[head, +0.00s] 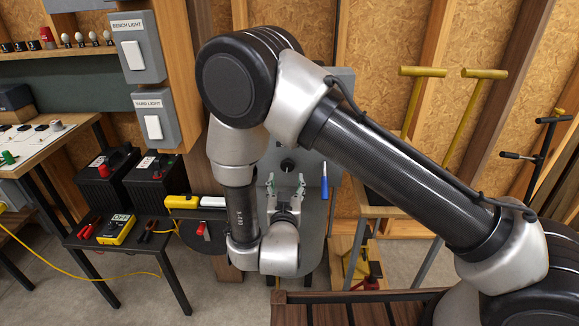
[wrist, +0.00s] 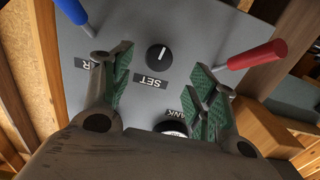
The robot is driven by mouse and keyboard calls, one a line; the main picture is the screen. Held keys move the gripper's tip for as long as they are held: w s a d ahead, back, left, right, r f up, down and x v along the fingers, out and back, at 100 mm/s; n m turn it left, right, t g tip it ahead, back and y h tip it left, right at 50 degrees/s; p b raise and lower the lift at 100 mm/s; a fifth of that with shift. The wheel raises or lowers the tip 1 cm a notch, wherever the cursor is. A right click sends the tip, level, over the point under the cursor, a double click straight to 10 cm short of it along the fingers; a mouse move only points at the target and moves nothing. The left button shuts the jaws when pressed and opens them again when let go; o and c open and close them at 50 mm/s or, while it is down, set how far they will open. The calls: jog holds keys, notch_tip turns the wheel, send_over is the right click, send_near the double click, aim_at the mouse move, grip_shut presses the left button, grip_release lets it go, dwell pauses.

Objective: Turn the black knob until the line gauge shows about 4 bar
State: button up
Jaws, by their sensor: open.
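The black knob (wrist: 159,58) sits on a grey panel (wrist: 200,25), above an upside-down SET label (wrist: 150,82) in the wrist view. Its white mark runs nearly upright in that view. My gripper (wrist: 162,78) is open, its green-padded fingers on either side of the knob in the picture, with nothing between them. The knob looks apart from the fingers. In the head view my gripper (head: 287,184) is in front of the panel, and the knob (head: 287,165) shows just above the fingertips. One gauge (wrist: 172,127) is partly hidden, by a label ending in ANK. The line gauge's reading cannot be seen.
A blue handle (wrist: 72,11) and a red handle (wrist: 257,54) stick out from the panel on either side of the knob. In the head view, a dark side table (head: 120,236) with a yellow meter (head: 116,229) stands left.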

aim_at(287, 168)
jog(key=w, duration=0.7)
jog(key=shift+w+d+r, duration=0.15)
jog(key=shift+w, duration=0.25)
jog(key=c, duration=1)
